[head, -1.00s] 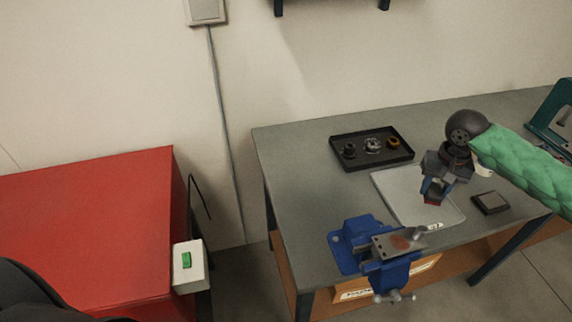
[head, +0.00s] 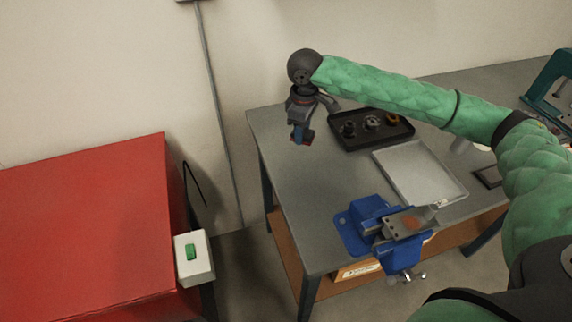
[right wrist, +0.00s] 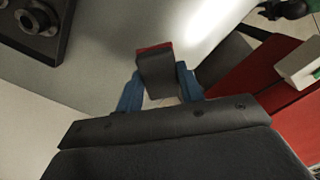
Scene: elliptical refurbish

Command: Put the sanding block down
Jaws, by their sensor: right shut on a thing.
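My right gripper (head: 301,133) is over the far left corner area of the grey workbench (head: 290,190). It is shut on the sanding block (head: 300,142), a dark block with a red face. In the right wrist view the block (right wrist: 155,74) sits between the two blue fingers, over the grey bench top. I cannot tell whether the block touches the bench. My left gripper is not in view.
A black tray of round parts (head: 344,143) stands just right of the gripper. A pale flat tray (head: 405,172) and a blue vise (head: 365,222) holding a metal plate lie nearer. The bench's left strip is clear. A red cabinet (head: 85,220) stands left.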

